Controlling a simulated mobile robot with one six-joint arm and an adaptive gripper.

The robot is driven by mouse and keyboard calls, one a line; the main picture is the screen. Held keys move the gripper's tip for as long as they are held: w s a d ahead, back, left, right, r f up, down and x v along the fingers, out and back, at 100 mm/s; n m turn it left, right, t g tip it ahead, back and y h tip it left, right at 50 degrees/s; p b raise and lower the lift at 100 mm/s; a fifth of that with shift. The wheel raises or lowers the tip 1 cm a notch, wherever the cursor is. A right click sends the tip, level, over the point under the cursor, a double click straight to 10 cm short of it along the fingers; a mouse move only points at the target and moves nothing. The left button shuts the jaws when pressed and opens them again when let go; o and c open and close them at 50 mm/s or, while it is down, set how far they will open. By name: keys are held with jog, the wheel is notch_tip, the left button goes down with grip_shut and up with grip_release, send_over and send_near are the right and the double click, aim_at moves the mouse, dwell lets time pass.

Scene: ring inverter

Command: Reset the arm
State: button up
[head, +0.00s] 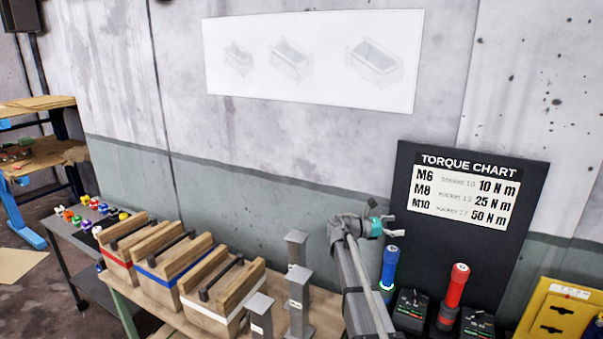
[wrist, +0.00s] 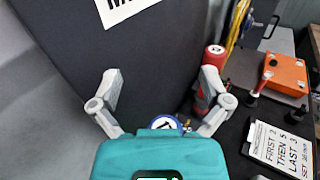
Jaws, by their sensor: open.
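My gripper (head: 392,226) is in the head view at the end of my grey arm, in front of the dark torque chart board (head: 400,180). In the wrist view my gripper (wrist: 160,84) has its two fingers spread wide with nothing held between them. A blue tool (head: 389,266) stands upright just below it in the head view. The blue tool's round top (wrist: 166,123) also shows between the finger bases in the wrist view, partly hidden by the gripper's teal body.
A red tool (head: 455,290) stands right of the blue one. Grey posts (head: 297,290) and wooden boxes with red, blue and white bands (head: 215,305) stand to the left. The wrist view shows an orange box (wrist: 286,72) and a sign (wrist: 281,150) at right.

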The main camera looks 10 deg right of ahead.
jog(key=s+f+m+y, duration=0.1)
jog(key=s+f, duration=0.1)
jog(key=s+a+f+m+y, duration=0.1)
jog(key=s+f, duration=0.1)
jog(key=s+a+f+m+y, duration=0.1)
jog(key=s+f+y, duration=0.1)
jog(key=shift+s+m, duration=0.1)
jog(key=shift+m, duration=0.3)
jog(key=s+a+f+m+y, duration=0.6)
jog(key=s+a+m+y, duration=0.1)
jog(key=s+a, duration=0.3)
jog(key=s+a+f+m+y, duration=0.6)
jog(key=s+a+y, duration=0.1)
jog(key=s+a, duration=0.2)
jog(key=shift+s+a+f+m, duration=0.2)
jog(key=shift+s+a+m, duration=0.15)
jog(key=shift+a+m, duration=0.1)
